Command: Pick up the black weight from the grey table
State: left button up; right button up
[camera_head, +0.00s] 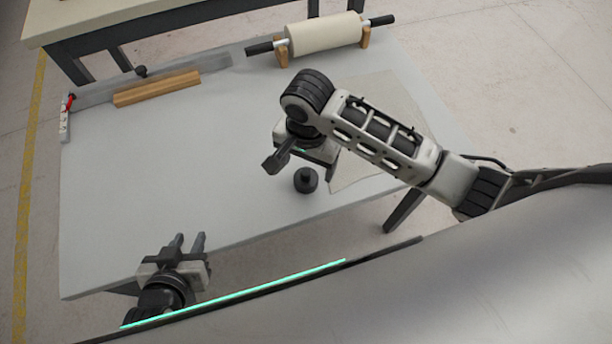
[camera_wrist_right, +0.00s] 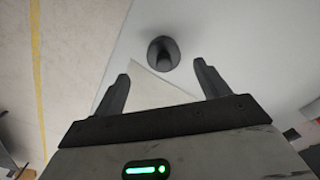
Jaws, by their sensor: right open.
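The black weight (camera_head: 306,181) is a small dark cylinder with a narrower knob on top. It stands upright on the grey table (camera_head: 150,190). In the right wrist view the weight (camera_wrist_right: 163,53) lies beyond and between the fingertips, nothing touching it. My right gripper (camera_wrist_right: 162,82) is open and empty. In the head view my right gripper (camera_head: 290,165) is just above and left of the weight, partly hidden by its own arm. My left gripper (camera_head: 188,241) is open and empty at the table's near left edge.
A rolling pin-like roller (camera_head: 325,35) rests on wooden supports at the back. A wooden bar (camera_head: 157,88) lies at the back left. A thin translucent sheet (camera_head: 375,170) lies under my right arm. The table's left middle is clear.

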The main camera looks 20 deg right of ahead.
aim_at(305, 171)
jog(key=shift+w+f, duration=0.2)
jog(key=shift+f, duration=1.5)
jog(key=shift+w+f, duration=0.15)
jog(key=shift+f, duration=1.5)
jog(key=c, duration=1.4)
jog(key=shift+r, duration=0.1)
jog(key=shift+c, duration=0.5)
jog(key=shift+r, duration=0.1)
